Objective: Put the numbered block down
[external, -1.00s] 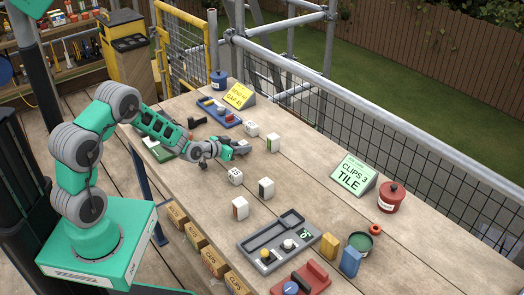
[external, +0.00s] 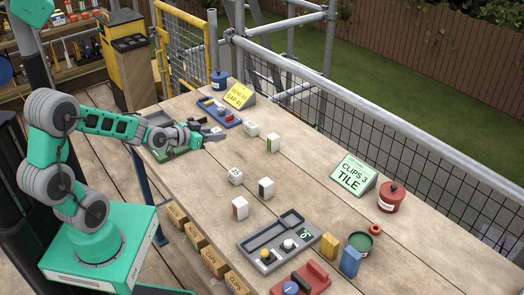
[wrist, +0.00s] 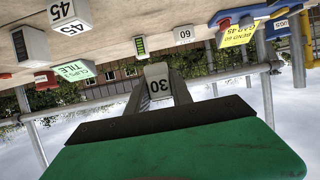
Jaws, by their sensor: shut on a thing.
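My gripper (external: 218,136) is over the far left part of the wooden table in the external view. In the wrist view, which is upside down, its two fingers are shut on a white block marked 30 (wrist: 158,78). The held block is too small to make out clearly in the external view, and I cannot tell whether it touches the table. A block marked 45 (external: 235,176) stands on the table and shows in the wrist view (wrist: 64,13). A block marked 60 (wrist: 184,34) stands farther back (external: 251,129).
Blocks with coloured faces (external: 273,143) stand around the table middle. A green tray (external: 161,154) lies under my arm. A blue tray (external: 233,122) and yellow sign (external: 240,95) are behind. A grey tray (external: 256,241), green sign (external: 354,171) and red pot (external: 391,195) stand to the right.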

